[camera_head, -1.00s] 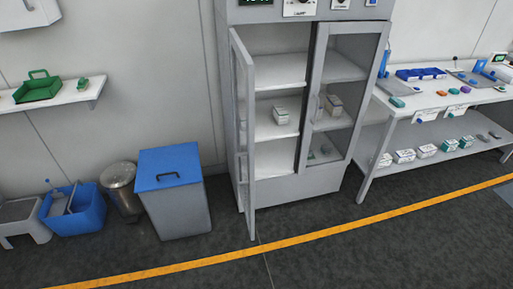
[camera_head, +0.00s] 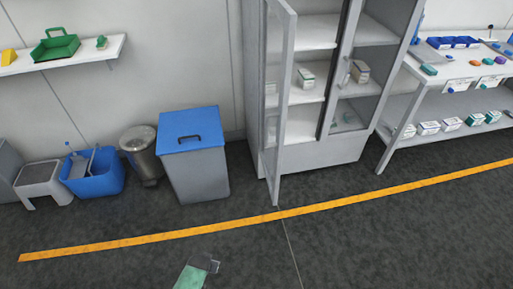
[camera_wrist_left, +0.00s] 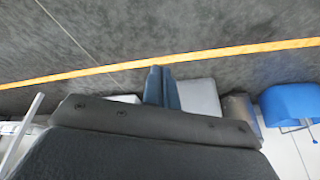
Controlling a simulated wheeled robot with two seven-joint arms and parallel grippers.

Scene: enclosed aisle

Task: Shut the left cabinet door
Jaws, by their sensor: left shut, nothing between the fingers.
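The grey cabinet (camera_head: 322,155) stands against the wall at upper right in the head view. Its left door (camera_head: 281,105), a pale frame with a glass pane, is swung out toward me, with its lower outer corner near the yellow floor line. The right door (camera_head: 371,78) looks closed. My left gripper (camera_wrist_left: 162,88) shows in the left wrist view with its two dark blue fingers together and nothing between them. It appears above the floor, apart from the door. My right gripper is not in view.
A grey bin with a blue lid (camera_head: 188,140) stands left of the cabinet, then a metal can (camera_head: 141,152), a blue tub (camera_head: 95,180) and a grey stool (camera_head: 43,182). A table (camera_head: 450,100) is at right. The floor (camera_head: 370,245) in front is clear.

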